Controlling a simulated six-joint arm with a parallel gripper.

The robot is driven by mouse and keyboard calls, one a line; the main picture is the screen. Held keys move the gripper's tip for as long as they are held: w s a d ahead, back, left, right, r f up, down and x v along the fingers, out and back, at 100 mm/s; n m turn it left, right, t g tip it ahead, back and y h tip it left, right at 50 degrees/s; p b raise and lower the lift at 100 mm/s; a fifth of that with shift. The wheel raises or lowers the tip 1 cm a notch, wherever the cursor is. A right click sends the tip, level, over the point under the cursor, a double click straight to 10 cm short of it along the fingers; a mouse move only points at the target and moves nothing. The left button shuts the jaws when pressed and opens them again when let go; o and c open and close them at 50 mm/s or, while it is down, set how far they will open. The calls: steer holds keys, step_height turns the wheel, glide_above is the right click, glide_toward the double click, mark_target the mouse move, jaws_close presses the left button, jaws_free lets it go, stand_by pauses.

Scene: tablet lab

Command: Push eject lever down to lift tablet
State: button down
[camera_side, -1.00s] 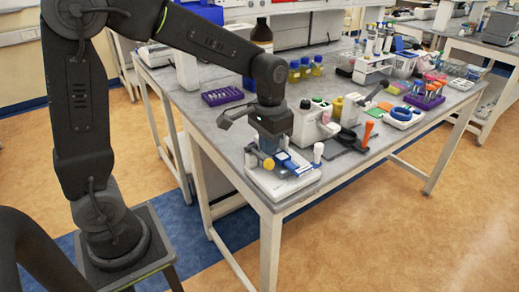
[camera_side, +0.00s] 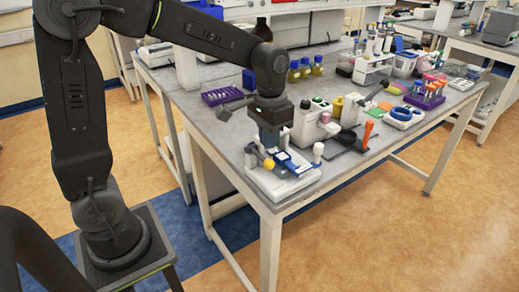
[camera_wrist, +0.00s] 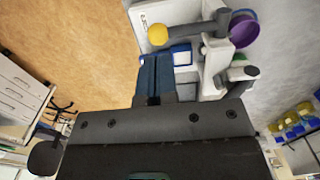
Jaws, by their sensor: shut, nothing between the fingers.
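A white tablet device (camera_side: 285,184) sits at the near corner of the bench, with blue parts (camera_side: 292,160) on top. The eject lever's yellow ball knob (camera_side: 268,164) shows at its left side. In the wrist view the yellow knob (camera_wrist: 158,34) sits at the end of a grey lever arm (camera_wrist: 190,29) beside the white device body (camera_wrist: 215,65). My gripper (camera_side: 270,148) points down above the device, close to the knob. In the wrist view its blue-grey fingers (camera_wrist: 154,70) are together and empty, apart from the knob in the picture. I cannot make out the tablet clearly.
A white post (camera_side: 318,152) stands at the device's right. A white instrument (camera_side: 308,124) is close behind my gripper.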

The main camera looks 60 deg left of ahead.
steer(key=shift+r, duration=0.15)
steer(key=shift+r, duration=2.4)
steer(key=s+d+t, duration=0.1)
steer(key=s+t, duration=0.4)
steer(key=s, duration=1.1)
steer(key=shift+r+t, duration=0.15)
steer(key=shift+t, duration=0.15)
